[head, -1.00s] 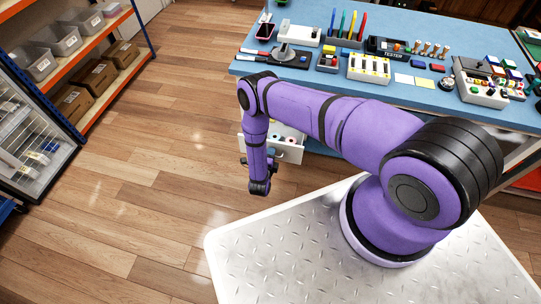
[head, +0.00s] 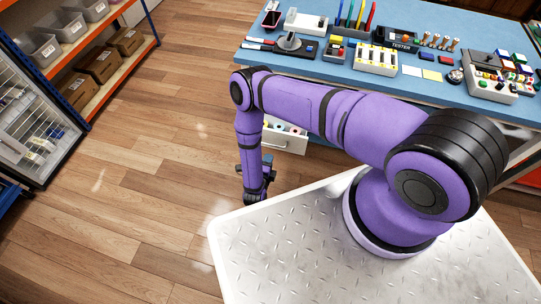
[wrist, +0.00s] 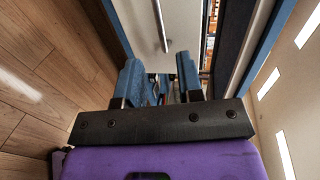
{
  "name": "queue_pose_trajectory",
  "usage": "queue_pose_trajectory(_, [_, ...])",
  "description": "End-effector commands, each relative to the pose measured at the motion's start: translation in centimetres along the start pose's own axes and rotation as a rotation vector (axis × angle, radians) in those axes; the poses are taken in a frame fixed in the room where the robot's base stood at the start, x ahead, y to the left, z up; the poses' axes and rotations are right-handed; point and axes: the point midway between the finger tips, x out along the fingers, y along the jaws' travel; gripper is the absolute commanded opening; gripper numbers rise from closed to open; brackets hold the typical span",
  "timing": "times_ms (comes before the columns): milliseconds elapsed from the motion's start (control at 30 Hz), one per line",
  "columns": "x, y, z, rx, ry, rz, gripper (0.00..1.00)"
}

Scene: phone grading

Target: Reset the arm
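My purple arm (head: 345,118) reaches left from its base on the white plate, and its end link hangs down over the floor. My gripper (head: 268,164) is at the lower end, in front of the workbench and its open drawer, partly hidden by the wrist. In the wrist view my gripper (wrist: 160,88) shows two blue fingers well apart. I see nothing held between them.
The blue workbench (head: 300,70) carries phones, pens, a tester and small trays. An open white drawer (head: 288,142) sticks out below it, close to my gripper. A shelf with boxes (head: 88,79) stands at left. The wooden floor (head: 150,170) between is clear.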

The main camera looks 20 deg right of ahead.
Motion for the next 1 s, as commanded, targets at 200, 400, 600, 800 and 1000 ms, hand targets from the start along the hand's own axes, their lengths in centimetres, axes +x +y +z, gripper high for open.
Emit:
queue_pose_trajectory(200, [-0.6,0.0,0.0,-0.001,0.000,0.000,0.34])
queue_pose_trajectory(400, [-0.6,0.0,0.0,0.000,0.000,0.000,0.34])
queue_pose_trajectory(600, [-0.6,0.0,0.0,0.000,0.000,0.000,0.34])
queue_pose_trajectory(800, [0.2,-1.1,1.2,0.001,-0.009,0.015,0.34])
queue_pose_trajectory(1000, [3.3,-6.2,6.1,-0.013,-0.060,0.094,0.34])
